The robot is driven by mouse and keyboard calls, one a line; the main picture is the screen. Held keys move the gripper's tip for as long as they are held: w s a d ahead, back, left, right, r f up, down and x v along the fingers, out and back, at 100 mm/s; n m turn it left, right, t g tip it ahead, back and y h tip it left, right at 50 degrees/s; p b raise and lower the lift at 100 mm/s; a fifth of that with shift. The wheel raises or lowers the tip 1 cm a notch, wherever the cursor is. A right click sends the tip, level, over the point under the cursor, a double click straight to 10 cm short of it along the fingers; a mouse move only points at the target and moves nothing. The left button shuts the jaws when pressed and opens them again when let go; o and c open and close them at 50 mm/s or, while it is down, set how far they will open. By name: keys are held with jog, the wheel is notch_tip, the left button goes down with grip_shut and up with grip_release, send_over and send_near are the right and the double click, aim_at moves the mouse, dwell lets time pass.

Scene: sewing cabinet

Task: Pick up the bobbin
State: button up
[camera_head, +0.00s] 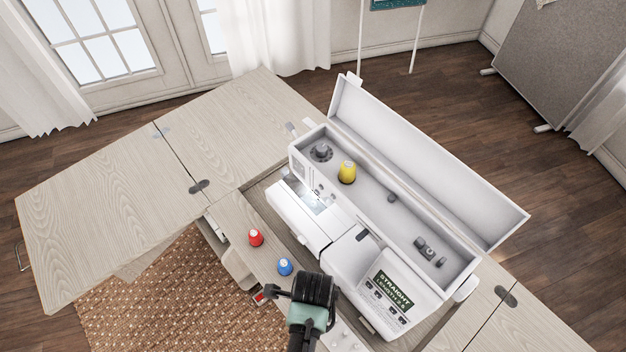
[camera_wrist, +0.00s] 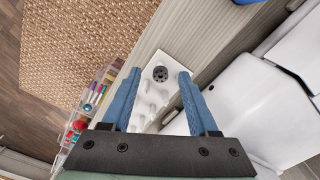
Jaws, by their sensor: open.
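A dark grey, round bobbin (camera_wrist: 160,74) with small holes sits at the far end of a white holder with several pegs (camera_wrist: 150,98) in the wrist view. My gripper (camera_wrist: 160,72) is open, its two blue fingers apart on either side of the bobbin in the picture, with nothing held. The height between the fingertips and the bobbin cannot be told. In the head view my gripper (camera_head: 313,292) is above the front cabinet strip, beside the sewing machine (camera_head: 345,270). Part of the white holder (camera_head: 345,337) shows there; the bobbin cannot be made out, likely hidden by my gripper.
A red spool (camera_head: 256,238) and a blue spool (camera_head: 285,267) stand on the wooden strip left of my gripper. A yellow spool (camera_head: 347,172) stands in the machine's open top. A tray of colourful spools (camera_wrist: 92,100) lies at the wrist view's left. The left cabinet leaf (camera_head: 110,210) is clear.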

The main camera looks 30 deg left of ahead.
grip_shut()
dwell(0.3)
